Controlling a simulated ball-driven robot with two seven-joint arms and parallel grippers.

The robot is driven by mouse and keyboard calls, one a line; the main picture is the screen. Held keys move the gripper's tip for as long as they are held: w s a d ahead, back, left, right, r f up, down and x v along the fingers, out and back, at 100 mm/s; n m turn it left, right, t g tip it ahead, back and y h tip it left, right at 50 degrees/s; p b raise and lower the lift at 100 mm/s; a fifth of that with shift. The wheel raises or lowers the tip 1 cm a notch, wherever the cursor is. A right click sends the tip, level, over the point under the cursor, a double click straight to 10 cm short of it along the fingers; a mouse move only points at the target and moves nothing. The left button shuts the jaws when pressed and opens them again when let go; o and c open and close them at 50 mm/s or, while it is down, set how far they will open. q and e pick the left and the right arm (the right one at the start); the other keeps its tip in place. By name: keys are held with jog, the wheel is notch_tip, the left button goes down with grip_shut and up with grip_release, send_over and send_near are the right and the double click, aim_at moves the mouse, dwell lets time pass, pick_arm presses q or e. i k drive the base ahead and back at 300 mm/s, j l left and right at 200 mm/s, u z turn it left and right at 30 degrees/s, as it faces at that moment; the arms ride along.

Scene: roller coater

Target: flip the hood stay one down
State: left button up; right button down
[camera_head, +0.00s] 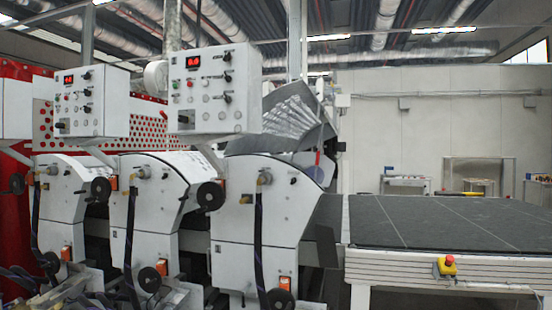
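The roller coater's white machine units (262,205) stand in a row from the left to the centre. A grey, ribbed panel that looks like a raised hood (298,120) tilts up above the right-hand unit. I cannot make out a separate hood stay; a part near the hood's lower edge (318,170) is too small to tell. Neither of my grippers shows in this view.
Two white control boxes with red displays (214,92) (91,100) hang above the units. Black handwheels (211,195) stick out from their sides. A dark-topped conveyor table (440,222) with a red-and-yellow stop button (446,267) fills the right.

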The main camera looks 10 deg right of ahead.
aim_at(319, 154)
jog(key=i+l+u, duration=0.35)
jog(key=u, duration=0.15)
jog(key=i+l+u, duration=0.25)
jog(key=l+u, duration=0.25)
jog(key=i+l+u, duration=0.1)
jog(key=l, duration=0.35)
jog(key=i+l+u, duration=0.1)
jog(key=l, duration=0.4)
jog(key=i+l, duration=0.25)
jog(key=l, duration=0.25)
jog(key=i+l+u, duration=0.15)
jog(key=l, duration=0.35)
jog(key=l+u, duration=0.1)
jog(key=l, duration=0.4)
jog(key=i+l+u, duration=0.1)
jog(key=l, duration=0.4)
jog(key=i+l, duration=0.1)
jog(key=l, duration=0.75)
jog(key=i+l, duration=0.15)
jog(key=l, duration=0.3)
